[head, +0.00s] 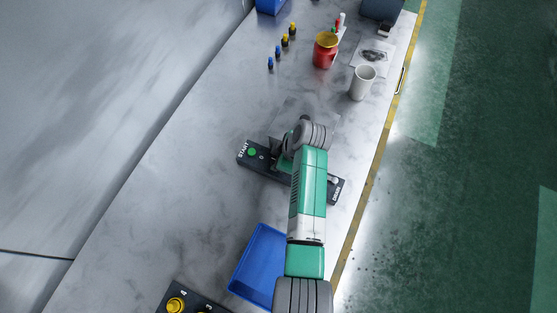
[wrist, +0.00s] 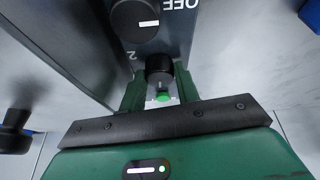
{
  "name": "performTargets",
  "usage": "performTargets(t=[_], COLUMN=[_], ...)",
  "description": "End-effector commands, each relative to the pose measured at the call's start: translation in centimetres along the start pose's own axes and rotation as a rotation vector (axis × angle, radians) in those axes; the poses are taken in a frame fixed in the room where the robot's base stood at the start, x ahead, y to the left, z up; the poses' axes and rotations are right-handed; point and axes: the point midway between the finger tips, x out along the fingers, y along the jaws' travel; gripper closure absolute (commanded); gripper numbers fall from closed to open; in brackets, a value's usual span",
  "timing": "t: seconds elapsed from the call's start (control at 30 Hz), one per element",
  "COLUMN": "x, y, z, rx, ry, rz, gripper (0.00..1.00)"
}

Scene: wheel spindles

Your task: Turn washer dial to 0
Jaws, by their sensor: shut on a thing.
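The black control panel (head: 250,160) lies across the bench in the head view, with a green START button (head: 252,152) and a white 0 near its left end. My gripper (wrist: 160,85) is shut on a black dial (wrist: 160,67), with one green finger on either side. A "2" is printed on the panel beside this dial in the wrist view. The dial's pointer direction cannot be told. A green button (wrist: 163,97) shows between the fingers below the dial. My arm hides the middle of the panel and the dial in the head view.
Another black dial (wrist: 135,20) with a white mark stands beside "OFF" in the wrist view. A blue tray (head: 247,266) lies in front of the panel. A white cup (head: 362,83), a red pot (head: 325,55) and several small pegs stand further back. The bench left of the panel is clear.

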Motion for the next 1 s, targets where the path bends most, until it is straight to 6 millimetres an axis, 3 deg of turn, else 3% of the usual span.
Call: performTargets(t=[0.73, 0.77, 0.83, 1.0], x=[0.09, 0.09, 0.08, 0.05], y=[0.02, 0.02, 0.02, 0.04], z=[0.06, 0.06, 0.06, 0.04], rx=[-0.067, -0.067, -0.067, -0.066], ry=[0.001, 0.001, 0.001, 0.002], rz=[-0.027, -0.027, -0.028, -0.027], gripper=[0.91, 0.63, 0.49, 0.47])
